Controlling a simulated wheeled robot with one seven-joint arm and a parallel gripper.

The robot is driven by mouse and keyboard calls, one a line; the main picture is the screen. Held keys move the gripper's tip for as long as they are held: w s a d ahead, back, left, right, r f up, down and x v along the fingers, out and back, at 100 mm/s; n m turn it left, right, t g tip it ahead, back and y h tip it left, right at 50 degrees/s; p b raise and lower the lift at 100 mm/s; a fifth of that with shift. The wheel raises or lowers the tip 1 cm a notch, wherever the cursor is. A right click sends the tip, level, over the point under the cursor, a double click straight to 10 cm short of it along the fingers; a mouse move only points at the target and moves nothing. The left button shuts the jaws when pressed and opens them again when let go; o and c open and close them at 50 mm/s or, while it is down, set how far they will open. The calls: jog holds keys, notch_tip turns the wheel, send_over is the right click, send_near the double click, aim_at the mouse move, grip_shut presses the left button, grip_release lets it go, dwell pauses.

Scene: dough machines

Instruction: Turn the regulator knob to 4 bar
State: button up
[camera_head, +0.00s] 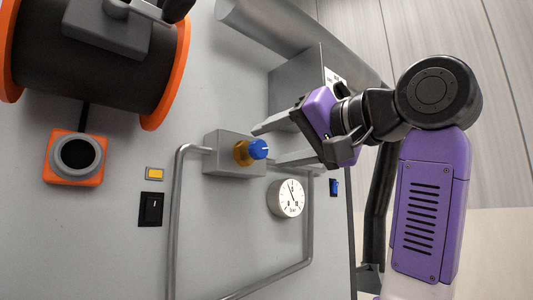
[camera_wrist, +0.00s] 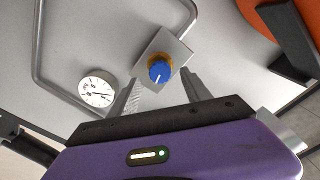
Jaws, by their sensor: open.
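The regulator knob (camera_head: 258,149) is a blue cap with a white pointer line on a brass collar. It sits on a grey block (camera_head: 226,150) fixed to the machine panel. In the wrist view the knob (camera_wrist: 160,71) lies ahead, between my finger lines. My gripper (camera_head: 262,147) is open, with one finger above and one below the knob in the head view. I cannot tell whether either finger touches it. A round white gauge (camera_head: 287,198) with a black needle is below right of the knob; it also shows in the wrist view (camera_wrist: 97,92). Its numbers are too small to read.
A bent metal pipe (camera_head: 176,220) loops around the block and gauge. A black switch (camera_head: 151,209), a yellow button (camera_head: 155,174), a blue switch (camera_head: 335,187) and an orange-framed round port (camera_head: 76,156) are on the panel. A grey box (camera_head: 292,90) juts out above.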

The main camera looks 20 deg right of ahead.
jog(key=b+v, duration=0.1)
jog(key=v, duration=0.3)
jog(key=shift+s, duration=0.2)
dwell(0.3)
